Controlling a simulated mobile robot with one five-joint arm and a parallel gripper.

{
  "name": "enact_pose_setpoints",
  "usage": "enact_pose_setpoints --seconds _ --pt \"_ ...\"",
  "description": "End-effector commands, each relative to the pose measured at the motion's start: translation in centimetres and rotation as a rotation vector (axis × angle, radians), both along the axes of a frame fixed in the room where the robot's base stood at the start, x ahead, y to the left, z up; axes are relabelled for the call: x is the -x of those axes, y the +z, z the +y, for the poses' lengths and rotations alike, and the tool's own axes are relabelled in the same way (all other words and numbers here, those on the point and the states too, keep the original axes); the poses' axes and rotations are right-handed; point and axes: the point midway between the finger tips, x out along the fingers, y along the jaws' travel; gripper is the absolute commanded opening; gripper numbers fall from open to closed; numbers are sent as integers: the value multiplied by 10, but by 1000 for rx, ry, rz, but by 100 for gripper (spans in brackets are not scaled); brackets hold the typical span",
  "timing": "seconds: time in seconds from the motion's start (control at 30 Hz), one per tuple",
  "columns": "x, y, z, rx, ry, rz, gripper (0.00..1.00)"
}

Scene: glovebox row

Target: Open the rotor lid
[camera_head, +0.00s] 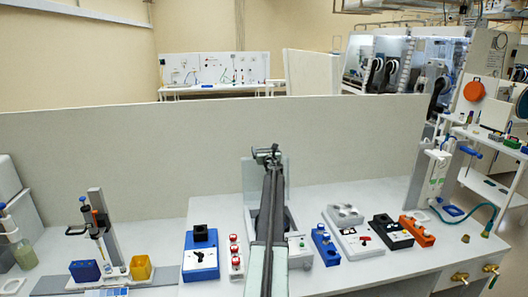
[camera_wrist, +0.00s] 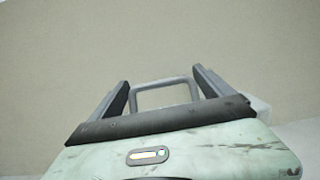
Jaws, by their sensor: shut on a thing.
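My gripper (camera_head: 267,153) is at the far end of my outstretched arm, above the bench in the middle of the head view. A pale upright panel, seemingly the raised rotor lid (camera_head: 250,175), stands just behind my arm. The device (camera_head: 300,245) below it is largely hidden by my arm. In the wrist view my gripper (camera_wrist: 160,78) has a grey loop-shaped handle (camera_wrist: 165,82) between its two dark fingers. It is shut on this handle. The exact finger contact is too small to make out.
A blue box (camera_head: 201,260) and a rack with red-capped items (camera_head: 235,258) stand left of the device. A small blue block (camera_head: 325,245), a white tray (camera_head: 352,240), a black box (camera_head: 391,232) and an orange block (camera_head: 417,232) stand right. A pale partition (camera_head: 120,140) rises behind.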

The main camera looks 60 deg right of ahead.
Motion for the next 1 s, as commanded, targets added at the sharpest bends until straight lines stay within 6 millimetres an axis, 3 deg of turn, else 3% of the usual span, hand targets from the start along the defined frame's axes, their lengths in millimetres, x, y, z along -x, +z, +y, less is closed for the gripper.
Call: enact_pose_setpoints --seconds 0.17,0.2,0.57,0.9,1.0 --pt "3 1 -2 0 -7 -2 18" --pt "3 1 -2 -1 -7 -3 100" --pt "6 1 6 -1 -3 -2 100" --pt "43 1 57 0 -4 -2 100" --pt "48 1 63 -1 -5 -3 100"
